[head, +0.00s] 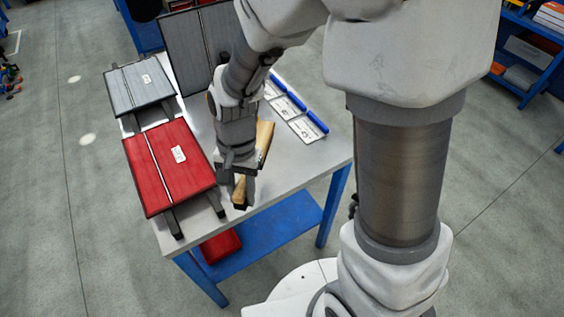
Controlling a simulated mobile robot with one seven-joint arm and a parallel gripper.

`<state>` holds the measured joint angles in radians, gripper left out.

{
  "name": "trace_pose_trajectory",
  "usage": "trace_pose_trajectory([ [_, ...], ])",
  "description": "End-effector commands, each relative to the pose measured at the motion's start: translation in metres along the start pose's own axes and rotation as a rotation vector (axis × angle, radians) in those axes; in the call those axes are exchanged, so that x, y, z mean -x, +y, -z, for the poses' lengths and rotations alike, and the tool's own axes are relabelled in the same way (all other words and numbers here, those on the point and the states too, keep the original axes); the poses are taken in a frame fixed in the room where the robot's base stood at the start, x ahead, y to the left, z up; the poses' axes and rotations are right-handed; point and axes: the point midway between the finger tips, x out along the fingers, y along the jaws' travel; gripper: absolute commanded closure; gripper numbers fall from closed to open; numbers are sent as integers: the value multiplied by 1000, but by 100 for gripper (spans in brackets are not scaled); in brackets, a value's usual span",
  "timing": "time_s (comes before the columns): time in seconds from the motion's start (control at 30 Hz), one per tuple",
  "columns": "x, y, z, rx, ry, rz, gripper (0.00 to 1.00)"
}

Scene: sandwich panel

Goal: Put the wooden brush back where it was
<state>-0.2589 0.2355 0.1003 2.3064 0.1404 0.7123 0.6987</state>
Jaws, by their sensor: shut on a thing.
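The wooden brush (264,138) is a light tan piece. Part of it shows to the right of my gripper and part below it, between the fingers. My gripper (241,190) points down over the front part of the table and is shut on the brush. The middle of the brush is hidden behind my gripper. I cannot tell whether the brush touches the table top or hangs just above it.
A red panel (168,168) and a grey panel (139,86) rest on stands at the table's left. A dark panel (203,45) stands behind. Blue-edged white trays (307,129) lie at right. The white table top (310,165) is bare at front right.

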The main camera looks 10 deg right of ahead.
Motion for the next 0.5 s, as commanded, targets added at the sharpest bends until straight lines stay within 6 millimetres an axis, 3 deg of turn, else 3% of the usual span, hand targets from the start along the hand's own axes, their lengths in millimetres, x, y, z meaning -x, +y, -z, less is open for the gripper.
trace_pose_trajectory([
  [0.17, -12, 11, 23, -8, -3, -2, 100],
  [0.5, -46, 44, 96, -7, -2, -1, 100],
])
